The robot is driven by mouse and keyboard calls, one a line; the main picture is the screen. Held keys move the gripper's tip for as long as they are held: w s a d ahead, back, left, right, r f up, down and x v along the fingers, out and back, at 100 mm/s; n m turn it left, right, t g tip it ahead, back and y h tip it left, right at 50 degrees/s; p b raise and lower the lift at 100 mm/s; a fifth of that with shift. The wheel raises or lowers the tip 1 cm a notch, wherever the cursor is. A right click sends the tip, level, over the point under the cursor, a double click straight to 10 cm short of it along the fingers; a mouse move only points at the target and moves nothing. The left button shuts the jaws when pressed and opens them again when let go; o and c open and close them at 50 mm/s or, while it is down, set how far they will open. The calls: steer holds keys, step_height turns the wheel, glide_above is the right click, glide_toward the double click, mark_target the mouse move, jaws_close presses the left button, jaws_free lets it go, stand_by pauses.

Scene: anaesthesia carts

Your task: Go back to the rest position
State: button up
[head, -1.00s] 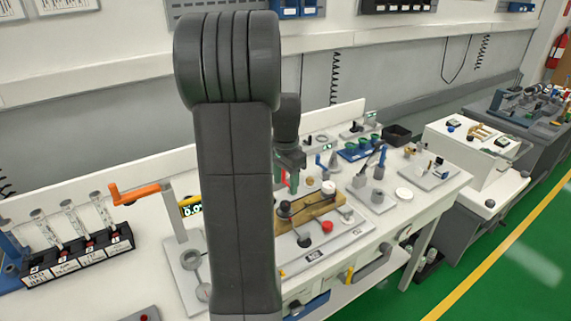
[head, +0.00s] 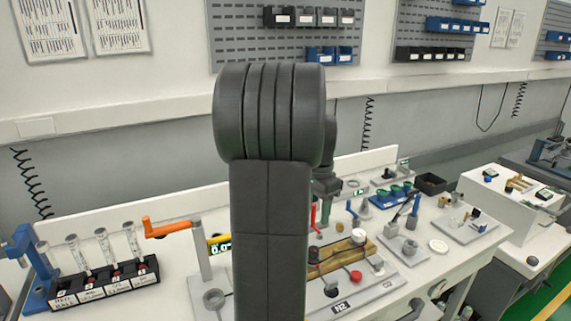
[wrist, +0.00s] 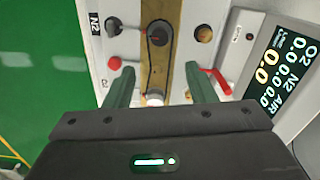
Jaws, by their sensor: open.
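My gripper (wrist: 160,88) is open and empty in the wrist view, its two green fingers pointing at a test panel. The panel (wrist: 193,18) carries a wooden strip (wrist: 160,68) with a dark knob (wrist: 158,34) between the fingers. A white knob (wrist: 155,97) shows low between the fingers, and a red lever (wrist: 215,80) lies just right of the right finger; I cannot tell if they touch. In the head view my grey arm stands upright in the middle and hides part of the bench; the gripper beyond it shows only partly.
A black rack of tubes (head: 107,290) and an orange-handled crank (head: 172,228) stand at the left. A display (wrist: 278,62) reads zeros beside the panel. Several small fixtures and a black bin (head: 431,184) sit behind right. Green floor (wrist: 40,60) lies beyond the bench edge.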

step_height(320, 180, down, 13)
steer(key=shift+r+p, duration=0.1)
steer(key=shift+p, duration=0.2)
steer(key=shift+r, duration=0.15)
